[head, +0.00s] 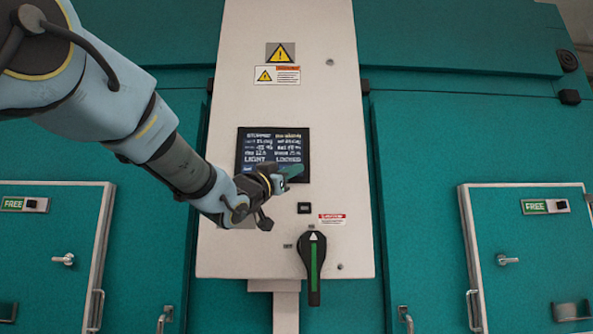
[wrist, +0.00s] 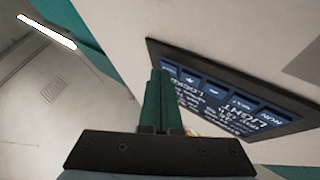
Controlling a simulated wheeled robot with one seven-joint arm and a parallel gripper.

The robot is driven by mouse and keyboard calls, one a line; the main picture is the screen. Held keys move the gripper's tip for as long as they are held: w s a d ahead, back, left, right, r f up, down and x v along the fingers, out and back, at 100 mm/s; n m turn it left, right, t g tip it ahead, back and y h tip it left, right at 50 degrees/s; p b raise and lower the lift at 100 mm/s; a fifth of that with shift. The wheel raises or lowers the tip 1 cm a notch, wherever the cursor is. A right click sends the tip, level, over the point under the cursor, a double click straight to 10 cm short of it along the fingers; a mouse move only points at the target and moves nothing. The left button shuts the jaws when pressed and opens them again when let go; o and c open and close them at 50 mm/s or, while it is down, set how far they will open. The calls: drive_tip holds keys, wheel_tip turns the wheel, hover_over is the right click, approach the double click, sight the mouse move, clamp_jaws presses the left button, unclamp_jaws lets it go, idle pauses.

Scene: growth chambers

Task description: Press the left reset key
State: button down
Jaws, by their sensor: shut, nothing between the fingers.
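The dark display panel (head: 258,148) is set in the white control column. It shows lines of text, with "STOPPED" at upper left and "LIGHT" and "LOCKED" lower down. My gripper (head: 298,168) is in front of its lower right part and hides part of the bottom edge. In the wrist view the panel (wrist: 222,104) appears turned, with a row of blue keys along its upper edge. There my gripper (wrist: 156,72) is shut and empty, its green fingers overlapping the panel's left end. I cannot tell which key is the left reset key, or whether the fingertips touch the panel.
Below the panel are a small black switch (head: 304,208) and a black rotary handle (head: 313,268) with a green stripe. Teal chamber doors marked "FREE" stand left (head: 48,255) and right (head: 535,250). The column's white face (head: 330,110) is clear right of the panel.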

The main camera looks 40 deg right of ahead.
drive_tip(key=shift+s+a+b, duration=0.45)
drive_tip(key=shift+s+b, duration=0.1)
drive_tip(key=shift+b, duration=0.15)
drive_tip(key=s+a+b, duration=0.1)
drive_tip(key=s, duration=0.1)
drive_tip(key=s+a+b, duration=0.2)
drive_tip(key=shift+a, duration=0.1)
idle(0.5)
drive_tip(key=shift+w, duration=0.1)
idle(0.4)
